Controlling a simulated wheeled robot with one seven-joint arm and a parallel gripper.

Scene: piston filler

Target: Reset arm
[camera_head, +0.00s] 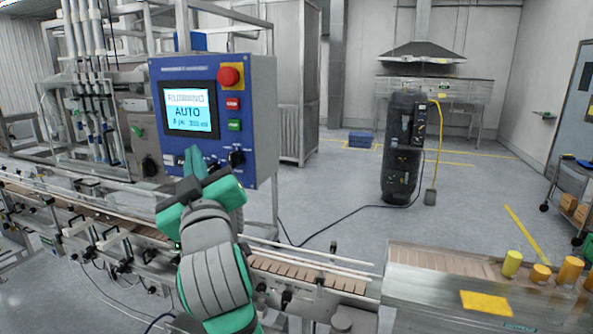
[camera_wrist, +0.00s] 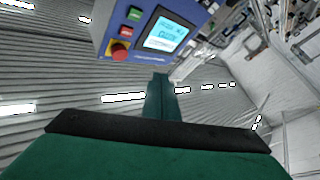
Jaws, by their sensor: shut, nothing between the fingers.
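My gripper (camera_head: 193,163) is shut and empty in the head view, its green fingertips just in front of the lower left of the blue control panel (camera_head: 262,125). It covers part of the lower row of knobs; I cannot tell whether it touches the panel. The panel's screen (camera_head: 188,108) reads "RUNNING" and "AUTO". A red emergency button (camera_head: 230,76), a small red button (camera_head: 232,104) and a green button (camera_head: 233,125) sit right of the screen. In the wrist view my closed green fingers (camera_wrist: 157,82) point toward the panel (camera_wrist: 200,15), which lies beyond the fingertips.
A conveyor (camera_head: 305,272) runs below my arm toward a steel table (camera_head: 440,258) with yellow containers (camera_head: 511,263) at right. Filler tubes and frames stand at left. A black machine (camera_head: 405,145) and a wheeled cart (camera_head: 570,187) stand on the floor. Floor between is mostly open, crossed by a cable.

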